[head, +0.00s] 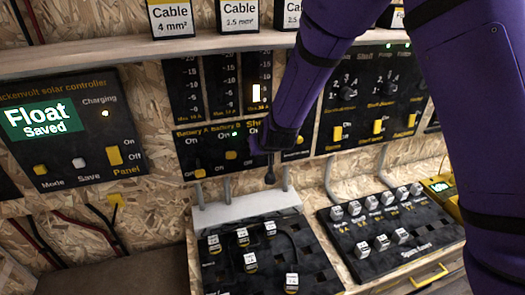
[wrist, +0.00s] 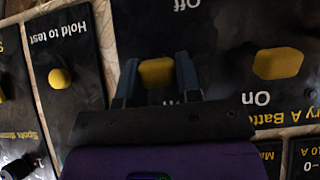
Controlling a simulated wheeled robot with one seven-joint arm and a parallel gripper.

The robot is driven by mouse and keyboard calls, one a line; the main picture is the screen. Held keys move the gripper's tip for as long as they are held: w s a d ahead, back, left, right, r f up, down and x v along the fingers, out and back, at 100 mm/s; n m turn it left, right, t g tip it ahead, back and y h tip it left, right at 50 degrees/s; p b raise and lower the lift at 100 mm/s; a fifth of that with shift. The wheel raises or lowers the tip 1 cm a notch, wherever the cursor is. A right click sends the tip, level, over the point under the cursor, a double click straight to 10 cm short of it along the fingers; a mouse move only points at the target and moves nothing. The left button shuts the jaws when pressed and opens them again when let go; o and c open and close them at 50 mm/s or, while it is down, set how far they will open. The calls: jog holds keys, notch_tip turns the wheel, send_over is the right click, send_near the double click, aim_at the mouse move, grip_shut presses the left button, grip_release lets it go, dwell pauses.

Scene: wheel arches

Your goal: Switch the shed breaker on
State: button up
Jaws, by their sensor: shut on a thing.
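The shed breaker's yellow lever (wrist: 157,72) sits on a black panel, between an upside-down "Off" above and a mostly hidden label below in the wrist view. My gripper (wrist: 157,66) has one finger on each side of the lever and is shut on it. In the head view my gripper (head: 268,168) is at the breaker panel (head: 190,152), under the label beginning "Sh", and my arm hides the lever there. I cannot tell exactly how far the lever is thrown.
A neighbouring yellow breaker lever (wrist: 278,63) stands close by, and a "Hold to test" button (wrist: 59,78) is on the other side. Below are a board with labelled plugs (head: 265,262) and a spare board (head: 385,240). A solar controller (head: 75,125) is at left.

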jog(key=shift+w+r+g, duration=0.15)
jog(key=shift+r+g, duration=0.05)
jog(key=shift+g, duration=0.4)
jog(key=o, duration=0.9)
jog(key=shift+r, duration=0.1)
jog(key=shift+v, duration=5.25)
jog(key=shift+a, duration=0.1)
